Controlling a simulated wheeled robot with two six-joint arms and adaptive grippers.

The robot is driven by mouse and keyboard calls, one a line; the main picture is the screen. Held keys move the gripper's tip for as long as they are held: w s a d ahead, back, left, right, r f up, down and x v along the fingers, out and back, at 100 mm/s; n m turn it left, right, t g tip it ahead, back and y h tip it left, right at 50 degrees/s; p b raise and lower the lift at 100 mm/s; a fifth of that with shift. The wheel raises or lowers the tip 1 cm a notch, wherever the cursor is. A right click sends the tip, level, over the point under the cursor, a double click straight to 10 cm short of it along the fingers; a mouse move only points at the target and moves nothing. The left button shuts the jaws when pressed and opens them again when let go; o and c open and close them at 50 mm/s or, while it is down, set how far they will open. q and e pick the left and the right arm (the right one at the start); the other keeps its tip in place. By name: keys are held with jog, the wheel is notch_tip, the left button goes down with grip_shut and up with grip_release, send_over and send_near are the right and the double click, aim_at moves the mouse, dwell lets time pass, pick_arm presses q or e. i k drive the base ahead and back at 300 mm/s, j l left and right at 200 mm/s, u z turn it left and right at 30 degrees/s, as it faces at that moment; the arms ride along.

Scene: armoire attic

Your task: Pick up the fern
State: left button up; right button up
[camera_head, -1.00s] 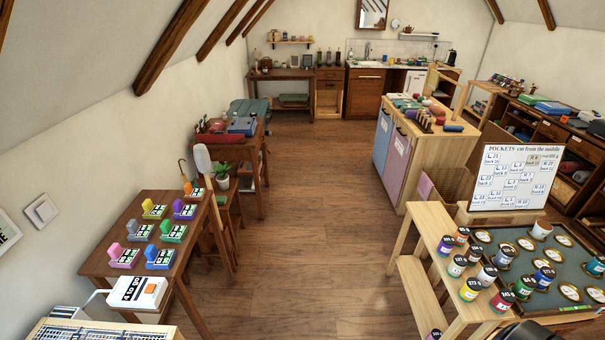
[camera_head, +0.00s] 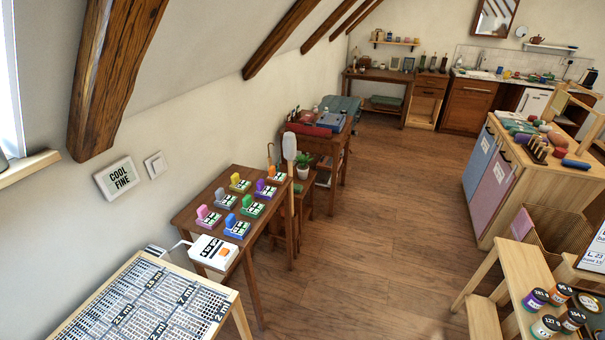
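A small green plant in a white pot (camera_head: 303,171), which looks like the fern, stands in the head view on a low wooden stool (camera_head: 308,190). The stool is between the table of coloured blocks and the darker desk behind it. A tall pole with a pale padded head (camera_head: 290,150) stands just left of the plant, close to it in the picture. Neither of my grippers shows in this view.
A wooden table (camera_head: 188,218) with coloured blocks and a white box (camera_head: 214,252) stands before the plant. A label-covered table (camera_head: 150,305) is at lower left. A wooden cabinet (camera_head: 545,185) and shelf with jars are at right. The wooden floor (camera_head: 400,220) between is clear.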

aim_at(302, 169)
jog(key=i+l+z, duration=0.35)
jog(key=i, duration=0.3)
jog(key=i+z, duration=0.35)
jog(key=i, duration=0.25)
jog(key=i+u, duration=0.25)
jog(key=i, duration=0.2)
jog(key=i+l+u, duration=0.25)
jog(key=i, duration=0.2)
jog(key=i+l+u, duration=0.25)
jog(key=i, duration=0.2)
jog(key=i+l+u, duration=0.25)
jog(key=i, duration=0.15)
jog(key=i+l+u, duration=0.6)
jog(key=l, duration=0.15)
jog(key=i+l+u, duration=0.3)
jog(key=l, duration=0.15)
jog(key=k+j, duration=0.05)
